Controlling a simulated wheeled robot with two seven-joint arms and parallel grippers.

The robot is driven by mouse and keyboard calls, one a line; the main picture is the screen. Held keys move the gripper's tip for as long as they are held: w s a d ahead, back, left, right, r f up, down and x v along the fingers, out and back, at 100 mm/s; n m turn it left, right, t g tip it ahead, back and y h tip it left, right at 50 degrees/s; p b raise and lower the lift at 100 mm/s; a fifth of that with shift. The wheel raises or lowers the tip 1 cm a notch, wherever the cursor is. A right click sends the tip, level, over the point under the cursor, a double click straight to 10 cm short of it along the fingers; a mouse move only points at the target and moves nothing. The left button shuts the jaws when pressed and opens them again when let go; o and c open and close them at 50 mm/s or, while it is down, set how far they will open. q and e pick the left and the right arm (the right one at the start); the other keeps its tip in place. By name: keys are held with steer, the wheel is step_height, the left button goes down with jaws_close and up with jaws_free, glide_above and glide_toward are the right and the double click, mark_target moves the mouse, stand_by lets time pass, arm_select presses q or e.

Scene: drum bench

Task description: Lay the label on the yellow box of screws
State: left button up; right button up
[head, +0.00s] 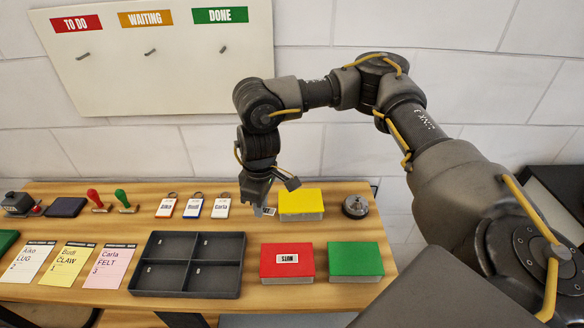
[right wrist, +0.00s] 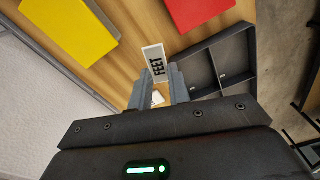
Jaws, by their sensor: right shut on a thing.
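The yellow box (head: 301,202) stands near the back of the wooden bench; it also shows at the upper left of the right wrist view (right wrist: 70,38). My right gripper (head: 259,206) is just left of it in the head view, pointing down. The top of the yellow box is bare. My left gripper is not in view.
A red box (head: 287,273) with a white label on top and a bare green box (head: 355,260) stand in front. A dark divided tray (head: 190,292) lies left of them.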

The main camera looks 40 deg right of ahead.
steer(key=w+d+p, duration=0.3)
steer(key=d, duration=0.4)
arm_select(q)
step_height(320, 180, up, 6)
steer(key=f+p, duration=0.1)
arm_select(e)
steer(key=n+y, duration=0.1)
steer(key=n, duration=0.1)
glide_above(296, 199)
steer(key=shift+s+d+f+t+b, duration=0.2)
steer(key=shift+f+b, duration=0.1)
steer(key=shift+f, duration=0.1)
steer(key=shift+s+d+f+t+b, duration=0.1)
steer(key=shift+f+t+b, duration=0.1)
steer(key=shift+f+b, duration=0.15)
arm_select(q)
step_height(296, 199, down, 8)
steer(key=b, duration=0.6)
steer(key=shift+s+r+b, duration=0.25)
steer(key=shift+b, duration=0.15)
arm_select(e)
step_height(296, 199, down, 6)
steer(key=shift+a+r, duration=0.1)
steer(key=shift+r, duration=0.05)
steer(key=o, duration=0.7)
